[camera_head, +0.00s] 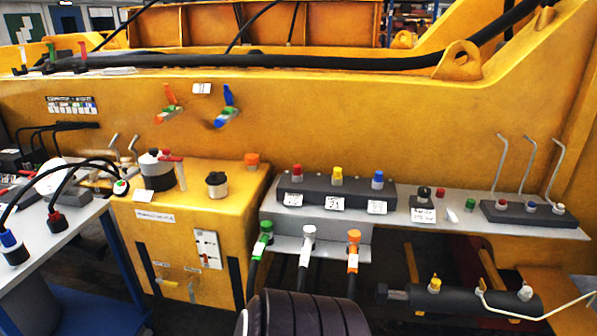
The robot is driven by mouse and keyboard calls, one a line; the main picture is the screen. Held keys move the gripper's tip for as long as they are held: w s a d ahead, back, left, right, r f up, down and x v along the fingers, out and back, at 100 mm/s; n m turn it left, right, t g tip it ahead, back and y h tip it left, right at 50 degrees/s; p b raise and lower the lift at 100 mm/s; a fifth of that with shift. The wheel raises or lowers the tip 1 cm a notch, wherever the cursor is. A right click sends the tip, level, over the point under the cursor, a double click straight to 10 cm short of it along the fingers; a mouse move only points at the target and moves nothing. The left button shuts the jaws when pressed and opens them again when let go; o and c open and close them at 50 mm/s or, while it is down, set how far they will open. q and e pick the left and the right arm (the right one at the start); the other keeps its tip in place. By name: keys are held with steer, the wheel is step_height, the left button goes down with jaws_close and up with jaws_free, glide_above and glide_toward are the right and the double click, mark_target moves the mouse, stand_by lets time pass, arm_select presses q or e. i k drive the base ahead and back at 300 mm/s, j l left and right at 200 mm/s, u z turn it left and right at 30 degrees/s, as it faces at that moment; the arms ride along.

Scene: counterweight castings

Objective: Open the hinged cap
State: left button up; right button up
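A yellow tank-like box (205,218) stands left of centre, with several fittings on its top. One is a wide black and white filler neck (157,172) with a red lever beside it. Another is a small black cap (216,180) on a pale neck, which looks shut. An orange cap (251,160) sits at the back right corner of the top. I cannot tell for sure which of these is the hinged cap, since no hinge is clear at this size. Neither of my grippers is in view.
A grey table (60,243) with black cables and connectors stands at the left. A grey shelf (470,208) at the right carries dark blocks with coloured caps and upright bent rods. Green, white and orange hose ends hang below it. A large yellow casting (330,120) closes the back.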

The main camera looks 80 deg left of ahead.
mark_target(214, 178)
steer(key=u, duration=3.25)
